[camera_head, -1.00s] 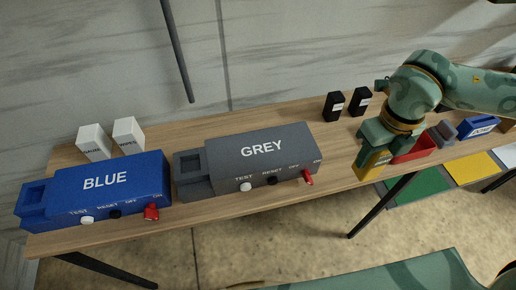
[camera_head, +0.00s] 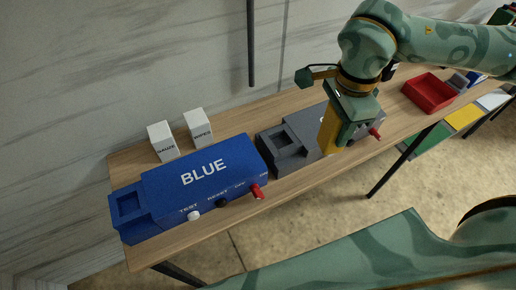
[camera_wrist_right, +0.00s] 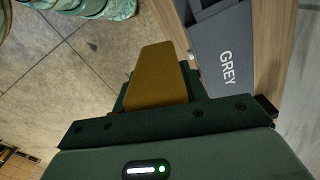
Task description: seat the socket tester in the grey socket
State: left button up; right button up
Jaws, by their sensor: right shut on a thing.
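The socket tester is a yellow block (camera_head: 329,133) held in my right gripper (camera_head: 342,118), which is shut on it. It also shows in the right wrist view (camera_wrist_right: 158,72). In the head view it hangs in front of the grey machine (camera_head: 303,127) and hides part of it, including most of its label. The open grey socket (camera_head: 279,141) is at the machine's left end, left of the tester and apart from it. The right wrist view shows the grey machine (camera_wrist_right: 225,40) beside the tester. My left gripper is not in view.
The blue machine (camera_head: 200,172) with a similar recess stands to the left. Two white boxes (camera_head: 162,141) stand behind it. A red tray (camera_head: 432,92) is at the right. A red switch (camera_head: 375,133) sticks out at the grey machine's right. The table's front edge is close.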

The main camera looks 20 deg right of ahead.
jog(key=shift+s+a+n, duration=0.1)
jog(key=shift+a+n, duration=0.25)
jog(key=shift+n, duration=0.15)
jog(key=shift+s+n, duration=0.1)
jog(key=shift+n, duration=0.2)
jog(key=shift+d+f+n, duration=0.1)
jog(key=shift+d+n, duration=0.2)
jog(key=shift+d, duration=0.15)
jog(key=shift+w+d+f, duration=0.15)
jog(key=shift+w, duration=0.05)
jog(key=shift+n, duration=0.3)
jog(key=w+a+f, duration=0.2)
jog(key=w+f, duration=0.2)
jog(key=w+a+f, duration=0.2)
jog(key=w+f, duration=0.2)
jog(key=w+a+f, duration=0.1)
jog(key=w+f, duration=0.3)
jog(key=shift+w+a+f, duration=0.2)
jog(key=shift+a+f, duration=0.15)
jog(key=shift+a, duration=0.05)
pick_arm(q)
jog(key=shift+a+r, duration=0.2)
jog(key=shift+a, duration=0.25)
pick_arm(e)
jog(key=shift+f, duration=0.15)
